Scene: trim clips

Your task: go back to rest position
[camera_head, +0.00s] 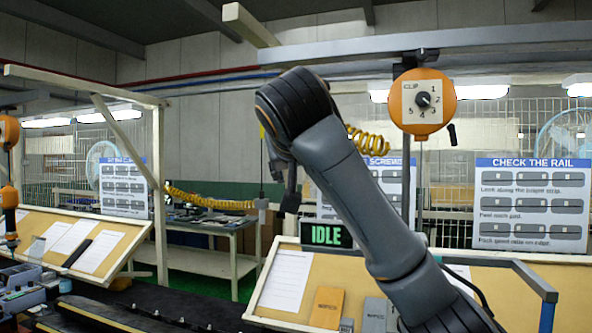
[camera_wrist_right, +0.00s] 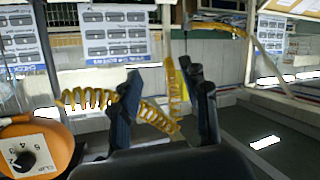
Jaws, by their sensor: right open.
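My right arm rises from the bottom right of the head view, bent at a dark joint near the middle. Its gripper (camera_head: 283,182) hangs partly hidden behind the arm, in front of the back wall. In the right wrist view the two dark fingers of the right gripper (camera_wrist_right: 165,86) stand apart. Nothing is between their tips but the background, with a yellow coiled hose (camera_wrist_right: 172,92) showing behind. My left gripper is not in the head view.
An orange dial box marked CLIP (camera_head: 422,102) hangs right of the arm; it also shows in the wrist view (camera_wrist_right: 35,148). An IDLE sign (camera_head: 326,234) stands beside the arm above a tan sloped board (camera_head: 570,285). A wooden frame post (camera_head: 160,200) stands left.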

